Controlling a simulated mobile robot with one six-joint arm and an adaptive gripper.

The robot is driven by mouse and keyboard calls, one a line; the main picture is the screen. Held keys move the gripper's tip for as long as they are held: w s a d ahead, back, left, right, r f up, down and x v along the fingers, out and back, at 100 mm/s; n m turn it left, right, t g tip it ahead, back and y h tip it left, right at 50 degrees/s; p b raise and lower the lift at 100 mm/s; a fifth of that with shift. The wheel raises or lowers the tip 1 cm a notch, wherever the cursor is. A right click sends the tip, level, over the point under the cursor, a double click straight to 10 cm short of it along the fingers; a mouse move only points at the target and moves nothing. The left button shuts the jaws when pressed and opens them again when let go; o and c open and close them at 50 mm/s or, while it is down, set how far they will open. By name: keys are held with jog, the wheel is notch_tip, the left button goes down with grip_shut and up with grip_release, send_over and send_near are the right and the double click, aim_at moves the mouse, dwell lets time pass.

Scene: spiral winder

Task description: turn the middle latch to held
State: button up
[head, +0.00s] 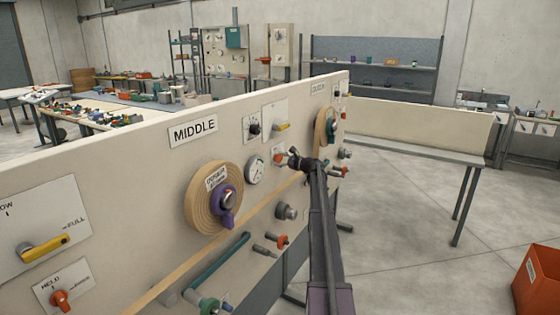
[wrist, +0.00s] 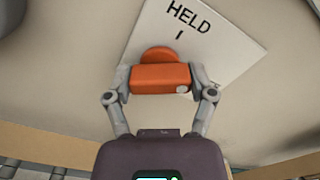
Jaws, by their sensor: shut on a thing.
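The middle latch is an orange knob with a bar-shaped handle (wrist: 160,77), seen close up in the wrist view. It sits on a white plate (wrist: 222,45) marked HELD with a short tick above the knob. My gripper (wrist: 160,82) has one finger on each end of the bar and is shut on it. A small pale dot shows near the bar's right end. The rest of the plate's marking is hidden. In the head view the orange latch (head: 279,159) is partly covered by my gripper (head: 291,157), right of the gauge; its angle cannot be read there.
The long beige panel (head: 120,165) carries a MIDDLE sign (head: 193,130), a wound spiral with a purple lever (head: 226,205), and a round gauge (head: 255,170). Another orange latch (head: 60,299) is at lower left. A table (head: 420,150) stands right; open floor lies before it.

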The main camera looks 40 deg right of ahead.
jog(key=n, duration=0.6)
jog(key=shift+w, duration=0.1)
jog(key=n, duration=0.5)
jog(key=shift+n, duration=0.3)
jog(key=o, duration=1.1)
jog(key=shift+c, duration=0.2)
jog(key=shift+s+d, duration=0.1)
jog(key=shift+s, duration=0.1)
jog(key=v, duration=1.1)
jog(key=shift+s, duration=0.3)
jog(key=shift+s, duration=0.1)
